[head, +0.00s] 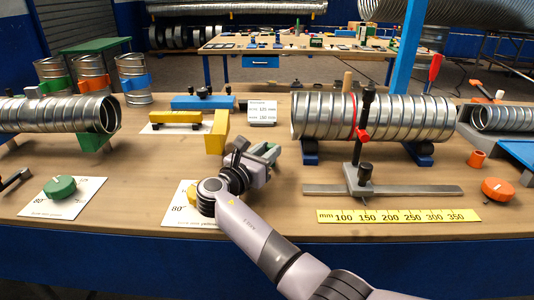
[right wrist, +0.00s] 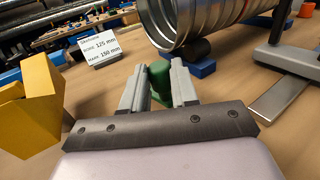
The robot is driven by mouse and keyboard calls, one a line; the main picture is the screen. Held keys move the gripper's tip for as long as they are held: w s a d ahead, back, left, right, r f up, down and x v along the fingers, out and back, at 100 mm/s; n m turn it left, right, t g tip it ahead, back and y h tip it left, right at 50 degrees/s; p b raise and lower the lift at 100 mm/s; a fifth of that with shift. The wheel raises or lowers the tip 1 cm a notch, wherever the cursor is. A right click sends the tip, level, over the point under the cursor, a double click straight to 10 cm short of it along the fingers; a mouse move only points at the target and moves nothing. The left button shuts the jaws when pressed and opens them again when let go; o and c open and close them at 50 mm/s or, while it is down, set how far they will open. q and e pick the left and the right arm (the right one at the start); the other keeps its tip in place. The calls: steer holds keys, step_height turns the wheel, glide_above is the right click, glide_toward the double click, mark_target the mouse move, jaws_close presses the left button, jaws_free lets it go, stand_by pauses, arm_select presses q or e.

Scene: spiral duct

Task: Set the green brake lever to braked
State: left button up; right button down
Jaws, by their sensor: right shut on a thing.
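The green brake lever (right wrist: 160,78) shows between the two grey fingers of my right gripper (right wrist: 158,88) in the right wrist view. The fingers are shut on it, one on each side, and hide part of it. In the head view my right gripper (head: 262,157) is over the middle of the bench, left of the spiral duct (head: 385,117); a little green shows at its fingers. The lever's pivot and any braked marking are hidden, so its setting cannot be told. My left gripper is not in view.
A yellow block (head: 217,132) stands close left of the gripper, also in the wrist view (right wrist: 38,105). A size sign (head: 262,112) stands behind. A metal rail with a black post (head: 362,150) lies to the right. A green knob (head: 60,187) on a card sits at left.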

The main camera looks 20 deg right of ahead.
steer(key=c, duration=1.1)
jaws_free()
steer(key=shift+c, duration=0.2)
steer(key=p+v, duration=0.3)
steer(key=v, duration=0.3)
steer(key=shift+a+r, duration=0.1)
steer(key=shift+s+a+p, duration=0.35)
steer(key=shift+s+a, duration=0.05)
